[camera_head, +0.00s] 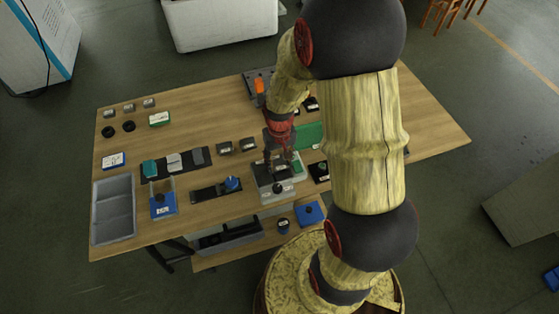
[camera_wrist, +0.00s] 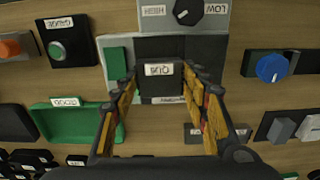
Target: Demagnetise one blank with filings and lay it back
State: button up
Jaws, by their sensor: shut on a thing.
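My gripper (camera_wrist: 160,76) points down over a grey unit (camera_wrist: 205,20) with a black knob between HIGH and LOW labels. Its fingers are shut on a dark block (camera_wrist: 159,50) with a white label, apparently a blank. The label is upside down and I cannot read it for certain. No filings can be made out on the block. In the head view my gripper (camera_head: 281,160) is low over the grey unit (camera_head: 268,195), and the block is hard to make out. I cannot tell whether the block touches the unit.
A green tray (camera_wrist: 57,123), labelled GOOD, and a GAUGE box with a green button (camera_wrist: 57,50) lie left in the wrist view. A blue knob (camera_wrist: 270,68) is at right. In the head view, a grey divided bin (camera_head: 113,210) stands at the table's left end. Bare wood separates several small items.

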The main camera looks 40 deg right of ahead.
aim_at(257, 174)
jog(key=shift+w+a, duration=0.1)
dwell(0.3)
jog(key=shift+w+a, duration=0.2)
jog(key=shift+a, duration=0.4)
jog(key=shift+w+a, duration=0.15)
jog(key=shift+a, duration=0.45)
jog(key=shift+w+a+p, duration=0.15)
jog(key=shift+w+a, duration=0.05)
jog(key=shift+a, duration=0.45)
jog(key=shift+w+a+p, duration=0.15)
jog(key=shift+a, duration=0.5)
jog(key=shift+a, duration=0.1)
jog(key=shift+w+a, duration=0.2)
jog(key=shift+a, duration=0.45)
jog(key=shift+w+a, duration=0.2)
jog(key=shift+a, duration=0.4)
jog(key=shift+r, duration=0.1)
notch_tip(257, 174, up, 7)
jog(key=p, duration=0.6)
jog(key=shift+r, duration=0.2)
